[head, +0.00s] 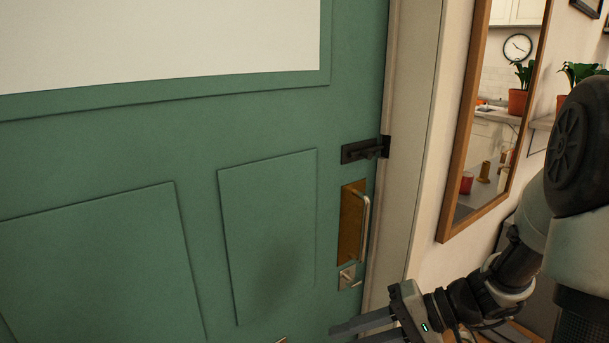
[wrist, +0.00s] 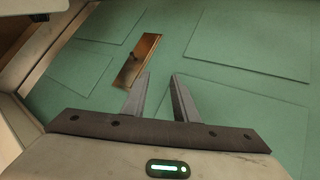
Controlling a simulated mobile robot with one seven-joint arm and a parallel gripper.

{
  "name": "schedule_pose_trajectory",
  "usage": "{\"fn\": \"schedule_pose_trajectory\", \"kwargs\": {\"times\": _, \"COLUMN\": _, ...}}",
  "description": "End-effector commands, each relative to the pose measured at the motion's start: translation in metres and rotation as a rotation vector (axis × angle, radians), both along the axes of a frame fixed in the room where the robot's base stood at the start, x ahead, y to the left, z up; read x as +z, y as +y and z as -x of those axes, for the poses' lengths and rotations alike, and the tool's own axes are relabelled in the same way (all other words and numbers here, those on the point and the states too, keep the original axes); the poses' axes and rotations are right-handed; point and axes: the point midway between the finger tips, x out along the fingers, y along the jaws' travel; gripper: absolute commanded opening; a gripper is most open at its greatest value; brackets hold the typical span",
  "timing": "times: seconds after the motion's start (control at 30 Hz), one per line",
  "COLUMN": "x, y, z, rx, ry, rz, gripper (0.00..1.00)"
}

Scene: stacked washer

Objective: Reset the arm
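My gripper (head: 345,330) is at the bottom of the head view, in front of the green door (head: 275,130), low and to the right. In the wrist view its two fingers (wrist: 160,76) stand apart with nothing between them. The door fills the wrist view behind the fingers. My arm reaches in from the right side of the head view, bent down toward the door. Whether the fingertips touch the door cannot be told.
The door carries a dark latch (head: 362,151), a handle on a brass plate (head: 351,225) and a small lock (head: 347,277). A brass plate (wrist: 136,60) shows beyond the fingers in the wrist view. A wood-framed mirror (head: 482,130) and potted plant (head: 580,72) are right.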

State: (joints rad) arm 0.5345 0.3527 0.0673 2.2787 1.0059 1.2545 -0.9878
Motion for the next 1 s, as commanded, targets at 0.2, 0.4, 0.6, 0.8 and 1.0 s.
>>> {"fn": "schedule_pose_trajectory", "kwargs": {"times": 0.2, "x": 0.042, "y": 0.010, "z": 0.056, "rx": 0.189, "ry": -0.009, "rz": 0.472, "gripper": 0.27}}
{"fn": "schedule_pose_trajectory", "kwargs": {"times": 0.4, "x": 0.083, "y": -0.010, "z": 0.074, "rx": 0.154, "ry": -0.160, "rz": 0.826, "gripper": 0.27}}
{"fn": "schedule_pose_trajectory", "kwargs": {"times": 0.6, "x": 0.098, "y": -0.031, "z": 0.087, "rx": 0.045, "ry": -0.280, "rz": 0.969, "gripper": 0.27}}
{"fn": "schedule_pose_trajectory", "kwargs": {"times": 0.8, "x": 0.114, "y": -0.047, "z": 0.096, "rx": -0.056, "ry": -0.394, "rz": 1.052, "gripper": 0.27}}
{"fn": "schedule_pose_trajectory", "kwargs": {"times": 1.0, "x": 0.160, "y": -0.051, "z": 0.098, "rx": -0.085, "ry": -0.415, "rz": 1.069, "gripper": 0.27}}
